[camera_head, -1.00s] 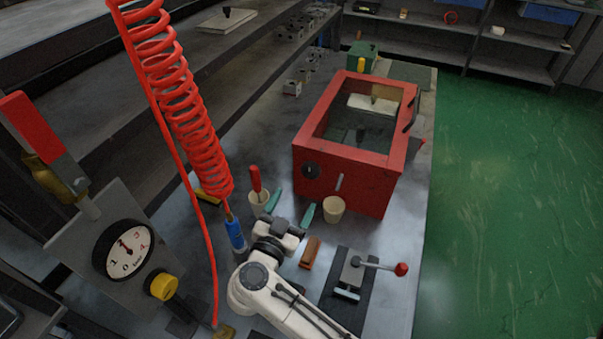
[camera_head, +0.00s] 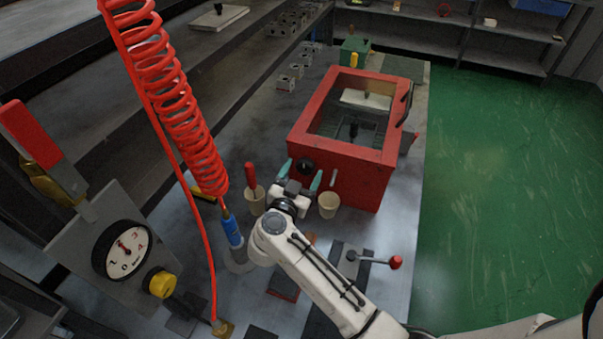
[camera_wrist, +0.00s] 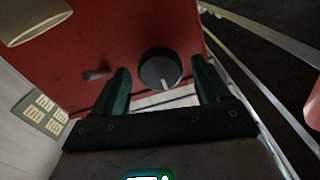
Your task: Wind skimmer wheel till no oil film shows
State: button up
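A red tank (camera_head: 343,178) with a window in its top stands on the bench. Its front bears a round black knob (camera_head: 305,165), the likely skimmer wheel, and a short grey peg (camera_head: 333,178). My gripper (camera_head: 300,175) is open, its two green fingers pointing at the tank front. In the wrist view the knob (camera_wrist: 160,69), with a pale mark on its rim, lies between and slightly beyond the fingertips; I see no clear contact. The peg (camera_wrist: 97,73) is left of the fingers. The tank's inside is dim; I cannot tell whether an oil film shows.
A beige cup (camera_head: 328,206) stands right of my gripper, close to the tank. Another cup (camera_head: 254,203) with a red-handled tool stands left. A red coiled hose (camera_head: 170,95) hangs at left, and a red-knobbed lever (camera_head: 395,262) sits right of my arm.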

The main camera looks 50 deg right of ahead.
jog(key=c, duration=0.9)
jog(key=shift+c, duration=0.2)
jog(key=shift+m+p, duration=0.3)
jog(key=shift+m, duration=0.1)
